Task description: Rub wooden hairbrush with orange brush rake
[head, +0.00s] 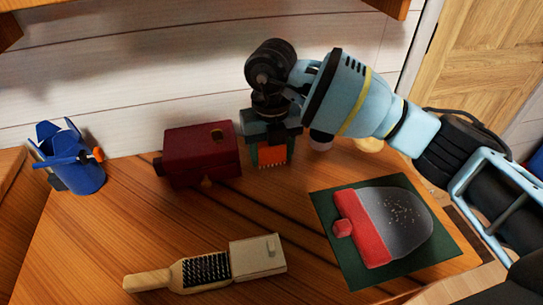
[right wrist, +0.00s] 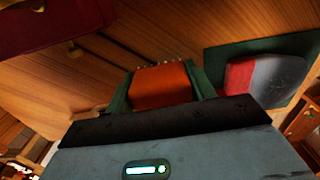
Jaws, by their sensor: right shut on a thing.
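The wooden hairbrush (head: 155,280) lies on the table at the front in the head view, its black bristles facing up and its handle to the left. Its right end meets a cream block (head: 257,257); I cannot tell if it is held in it. My right gripper (head: 272,155) is shut on the orange brush rake (head: 273,164), between its green fingers, behind and to the right of the hairbrush and apart from it. In the right wrist view the orange rake (right wrist: 162,86) shows between the fingers, its small teeth at the far edge. My left gripper is out of view.
A dark red box (head: 200,152) stands just left of the rake. A blue cup-like container (head: 78,165) stands at the far left. A red and grey dustpan (head: 398,225) lies on a green mat (head: 340,257) at right. Wood between rake and hairbrush is clear.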

